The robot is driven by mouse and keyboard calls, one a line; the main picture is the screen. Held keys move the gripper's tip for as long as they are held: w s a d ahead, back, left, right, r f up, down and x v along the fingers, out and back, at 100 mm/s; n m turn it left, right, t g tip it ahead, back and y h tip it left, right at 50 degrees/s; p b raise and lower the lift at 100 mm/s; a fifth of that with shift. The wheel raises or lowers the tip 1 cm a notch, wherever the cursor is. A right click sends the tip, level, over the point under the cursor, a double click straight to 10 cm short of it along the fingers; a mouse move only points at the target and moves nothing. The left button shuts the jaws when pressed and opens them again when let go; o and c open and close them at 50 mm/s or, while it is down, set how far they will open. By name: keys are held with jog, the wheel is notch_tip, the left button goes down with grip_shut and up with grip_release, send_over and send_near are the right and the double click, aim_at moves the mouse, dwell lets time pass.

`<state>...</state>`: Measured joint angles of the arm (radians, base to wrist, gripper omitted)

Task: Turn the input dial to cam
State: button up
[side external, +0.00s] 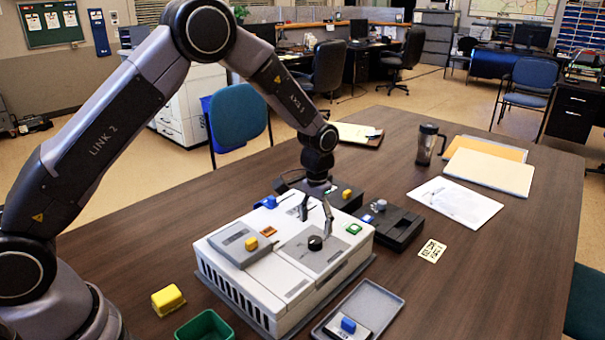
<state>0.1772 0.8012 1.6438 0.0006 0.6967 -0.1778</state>
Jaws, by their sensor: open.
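A round black dial (315,243) sits on a grey plate on top of the white device (270,292). Its markings are too small to read, so I cannot tell which setting it points to. My gripper (316,216) is open, with its fingers pointing down over the device just behind the dial. Its fingers look empty and apart from the dial, though the exact gap is hard to judge. A smaller grey knob (380,205) stands on the black box (400,228) behind the device.
On the device are a grey box with a yellow button (251,244), an orange switch (269,231) and a green one (354,228). A yellow block (168,299), a green bin (205,326) and a grey tray (385,299) lie around it.

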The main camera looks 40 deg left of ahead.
aim_at(315, 240)
jog(key=shift+f, duration=2.35)
jog(key=shift+c, duration=0.2)
grip_shut()
